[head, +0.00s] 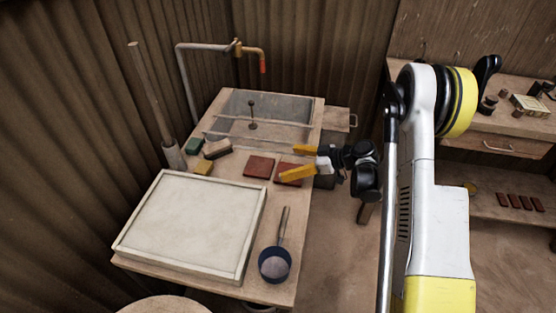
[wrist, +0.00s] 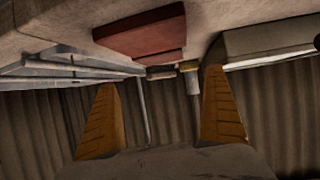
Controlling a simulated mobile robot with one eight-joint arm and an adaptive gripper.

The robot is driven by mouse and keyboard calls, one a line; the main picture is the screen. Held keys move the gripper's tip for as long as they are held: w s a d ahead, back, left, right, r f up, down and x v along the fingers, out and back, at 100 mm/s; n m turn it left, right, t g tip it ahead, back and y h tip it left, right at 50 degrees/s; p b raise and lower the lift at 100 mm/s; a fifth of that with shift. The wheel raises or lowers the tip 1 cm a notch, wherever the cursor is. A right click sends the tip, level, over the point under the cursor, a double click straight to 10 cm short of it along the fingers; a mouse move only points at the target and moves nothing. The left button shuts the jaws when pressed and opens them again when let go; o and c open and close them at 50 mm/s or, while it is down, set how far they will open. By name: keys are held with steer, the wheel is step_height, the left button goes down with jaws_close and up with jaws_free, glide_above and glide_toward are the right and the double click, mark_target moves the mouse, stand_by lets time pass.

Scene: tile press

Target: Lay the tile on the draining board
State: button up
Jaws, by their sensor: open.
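Two flat red tiles lie on the wooden worktop in the head view, the left one (head: 259,166) fully visible and the right one (head: 288,176) partly covered by my gripper. My gripper (head: 301,161) is open, its yellow fingers apart, over or beside the right tile. I cannot tell the exact height. The wrist view shows one red tile (wrist: 145,38) above and beyond the open fingers (wrist: 162,115), with nothing between them. A pale rimmed board (head: 190,221), seemingly the draining board, lies at the worktop's front left, with its surface empty.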

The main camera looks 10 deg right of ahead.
steer(key=shift+s+d+r, duration=0.15)
steer(key=shift+d+r, duration=0.05)
steer(key=shift+r, duration=0.1)
steer(key=s+a+r+m+g+h, duration=0.1)
steer(key=s+r+m+h, duration=0.25)
steer(key=r, duration=0.45)
steer(key=s+a+r+m+h, duration=0.1)
steer(key=s+r+m+h, duration=0.1)
steer(key=s+r, duration=0.45)
steer(key=s+d+r+m+h, duration=0.2)
steer(key=s+r+m, duration=0.1)
steer(key=s, duration=0.6)
steer(key=s+d+r+m+t+h, duration=0.1)
steer(key=s+d+r+m+h, duration=0.1)
steer(key=s, duration=0.7)
steer(key=shift+s+r+m+t+h, duration=0.3)
steer(key=shift+r+m+h, duration=0.45)
steer(key=shift+r, duration=0.25)
